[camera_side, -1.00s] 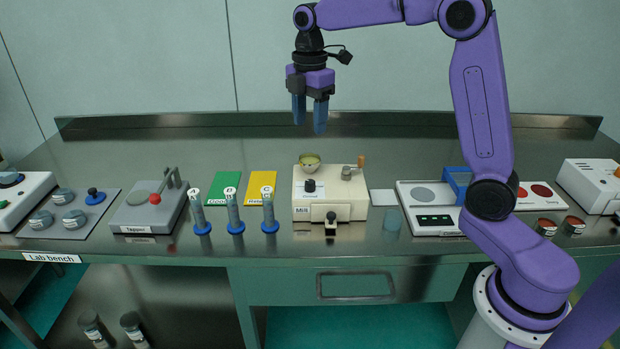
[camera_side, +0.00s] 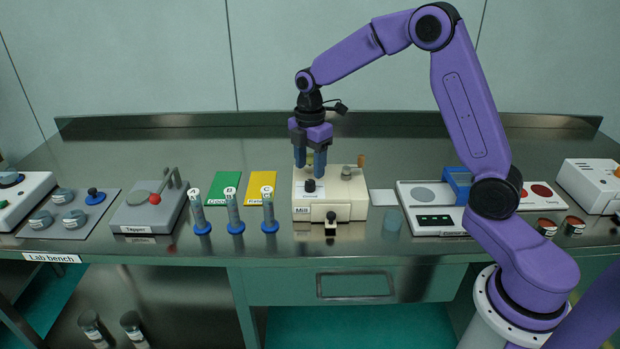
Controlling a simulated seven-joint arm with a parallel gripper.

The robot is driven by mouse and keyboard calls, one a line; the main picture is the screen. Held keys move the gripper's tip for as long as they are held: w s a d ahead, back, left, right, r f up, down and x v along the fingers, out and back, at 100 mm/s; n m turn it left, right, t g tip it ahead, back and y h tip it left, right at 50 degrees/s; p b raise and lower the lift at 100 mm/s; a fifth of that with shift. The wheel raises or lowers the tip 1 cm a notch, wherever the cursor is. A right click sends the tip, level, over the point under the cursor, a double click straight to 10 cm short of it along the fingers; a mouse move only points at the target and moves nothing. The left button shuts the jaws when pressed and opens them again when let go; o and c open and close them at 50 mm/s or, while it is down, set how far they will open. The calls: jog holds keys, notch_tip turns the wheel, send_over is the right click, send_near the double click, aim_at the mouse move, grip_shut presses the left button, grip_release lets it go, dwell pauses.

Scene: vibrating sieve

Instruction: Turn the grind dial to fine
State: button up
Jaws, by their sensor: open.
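The cream-coloured mill (camera_side: 340,213) stands near the middle of the bench. Its black grind dial (camera_side: 309,186) sits on the top face, towards the left front. The dial's setting is too small to read. My gripper (camera_side: 310,172) points down over the mill, its two blue fingers apart with nothing between them. The fingertips are just above the dial or at its height; I cannot tell whether they touch it. The fingers hide most of the bowl at the back of the mill's top.
A grey cap (camera_side: 346,173) and an upright crank handle (camera_side: 361,160) stand on the mill's right side. Tubes in blue stands, including one (camera_side: 269,212), are to the left. A scale (camera_side: 432,222) is to the right. The bench behind the mill is clear.

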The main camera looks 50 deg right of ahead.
aim_at(310, 181)
jog(key=shift+f, duration=2.35)
grip_shut()
